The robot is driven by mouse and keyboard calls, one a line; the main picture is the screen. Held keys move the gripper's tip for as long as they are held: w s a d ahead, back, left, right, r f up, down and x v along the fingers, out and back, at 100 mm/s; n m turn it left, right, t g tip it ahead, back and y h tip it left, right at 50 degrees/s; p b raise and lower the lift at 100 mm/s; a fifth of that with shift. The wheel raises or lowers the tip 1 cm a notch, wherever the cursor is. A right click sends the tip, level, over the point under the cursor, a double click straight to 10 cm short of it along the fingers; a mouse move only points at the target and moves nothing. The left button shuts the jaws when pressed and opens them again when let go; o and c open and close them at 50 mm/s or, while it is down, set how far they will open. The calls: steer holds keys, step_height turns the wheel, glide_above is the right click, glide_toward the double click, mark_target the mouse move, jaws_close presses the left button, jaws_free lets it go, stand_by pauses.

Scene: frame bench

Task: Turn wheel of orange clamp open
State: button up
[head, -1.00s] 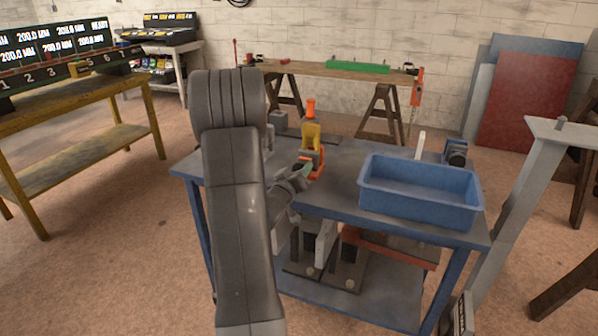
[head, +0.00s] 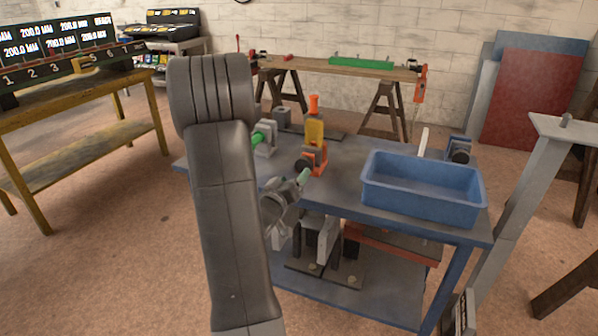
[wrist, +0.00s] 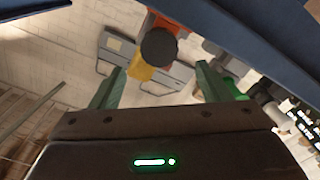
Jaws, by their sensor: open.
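The orange clamp (head: 316,158) stands upright on the blue bench, with a yellow middle part and an orange top. Its dark round wheel (head: 304,166) faces my side, low on the clamp. In the wrist view the wheel (wrist: 159,47) is a dark disc in front of the orange and yellow parts. My gripper (wrist: 160,72) is open, with its green fingers spread to either side below the wheel in that picture. Nothing is between the fingers. In the head view my gripper (head: 303,178) is just in front of the wheel, partly hidden by my arm; a gap or contact is hard to judge.
A grey clamp with a green handle (head: 258,138) stands left of the orange one, close to my arm. A blue bin (head: 422,200) occupies the bench's right side, with a blue-grey device (head: 459,150) behind it. The bench front edge runs below my gripper.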

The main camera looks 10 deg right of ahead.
mark_target(303, 167)
steer(key=v, duration=0.6)
steer(key=shift+s, duration=0.3)
steer(key=shift+a, duration=0.15)
steer(key=w+d+m, duration=0.2)
steer(key=w, duration=0.2)
steer(key=w+d+m, duration=0.2)
steer(key=w+d, duration=0.1)
steer(key=w+d+m+b, duration=0.1)
steer(key=w+d+m, duration=0.2)
steer(key=w, duration=0.1)
steer(key=shift+w+f, duration=0.2)
steer(key=shift+w, duration=0.15)
steer(key=shift+c, duration=0.4)
steer(key=c, duration=0.9)
